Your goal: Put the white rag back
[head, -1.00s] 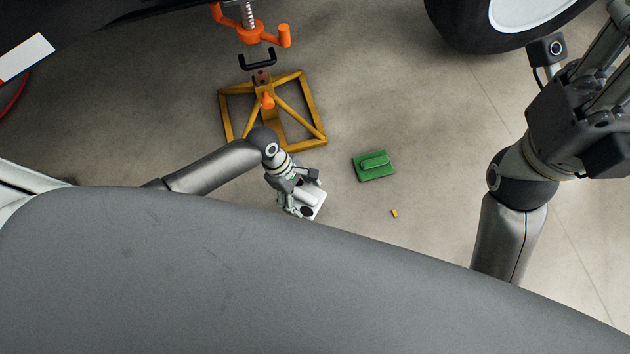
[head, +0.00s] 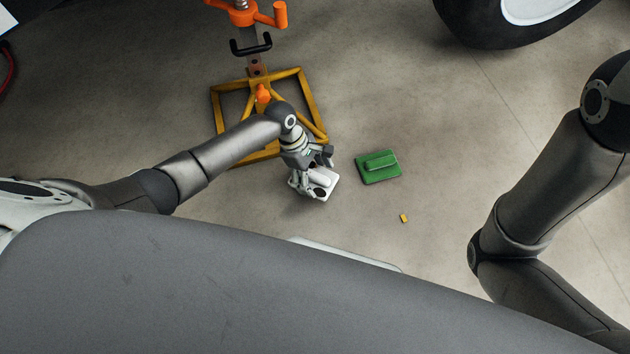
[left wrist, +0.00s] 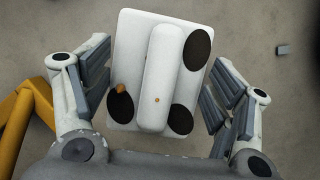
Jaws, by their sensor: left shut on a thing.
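The white rag (head: 325,187) is a flat white block with a raised rib along its middle and dark round spots. It shows large in the left wrist view (left wrist: 162,75). Finger contact is hard to make out in the picture. The head view looks steeply down, so I cannot tell how far the rag is above the floor. My right arm shows at the right, but its gripper is out of the frame.
A green block (head: 378,166) with a raised rib lies on the floor right of the rag. A small yellow piece (head: 404,218) lies below it. The yellow jack stand (head: 307,92) with orange parts stands behind my left gripper. A wheel (head: 500,25) is at the top right.

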